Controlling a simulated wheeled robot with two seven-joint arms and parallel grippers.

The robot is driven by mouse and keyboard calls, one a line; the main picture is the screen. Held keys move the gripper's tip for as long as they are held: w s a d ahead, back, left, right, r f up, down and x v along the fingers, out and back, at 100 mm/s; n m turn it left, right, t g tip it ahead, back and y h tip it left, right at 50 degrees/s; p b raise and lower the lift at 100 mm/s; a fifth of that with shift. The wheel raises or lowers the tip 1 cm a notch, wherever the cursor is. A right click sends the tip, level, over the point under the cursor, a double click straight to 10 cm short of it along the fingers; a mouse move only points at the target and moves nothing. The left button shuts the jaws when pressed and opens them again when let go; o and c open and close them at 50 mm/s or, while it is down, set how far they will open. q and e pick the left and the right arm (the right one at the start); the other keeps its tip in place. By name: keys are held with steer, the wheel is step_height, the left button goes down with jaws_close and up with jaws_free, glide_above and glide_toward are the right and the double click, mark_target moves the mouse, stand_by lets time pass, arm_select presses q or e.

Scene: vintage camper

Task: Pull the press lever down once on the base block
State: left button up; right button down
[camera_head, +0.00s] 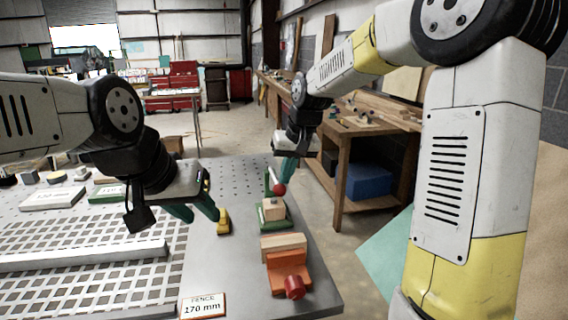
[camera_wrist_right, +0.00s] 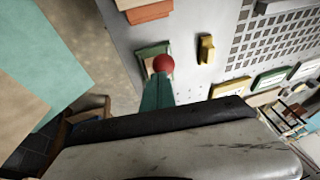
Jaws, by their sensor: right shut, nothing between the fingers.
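The press has a green base (camera_head: 262,222) with a pale wooden base block (camera_head: 273,209) on it, near the right edge of the metal table. Its lever ends in a red ball knob (camera_head: 279,189), which stands above the block. My right gripper (camera_head: 284,170) is shut and empty, its green fingers pointing down just above the knob. In the right wrist view the knob (camera_wrist_right: 163,63) sits at the fingertips (camera_wrist_right: 157,84); I cannot tell whether they touch. The fingers and knob hide part of the press there. My left gripper (camera_head: 195,213) is open and empty over the table.
A yellow piece (camera_head: 223,221) stands left of the press. An orange block with a red knob (camera_head: 290,272) and a wooden piece stand in front of it. A perforated grid (camera_head: 90,260) fills the left.

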steer(key=shift+t, duration=0.4)
steer(key=f, duration=0.2)
steer(key=s+f, duration=0.1)
steer(key=f, duration=0.2)
steer(key=shift+s+d+f, duration=0.15)
steer(key=shift+f, duration=0.2)
steer(key=d+v, duration=0.1)
steer(key=v, duration=1.3)
steer(key=shift+d, duration=0.2)
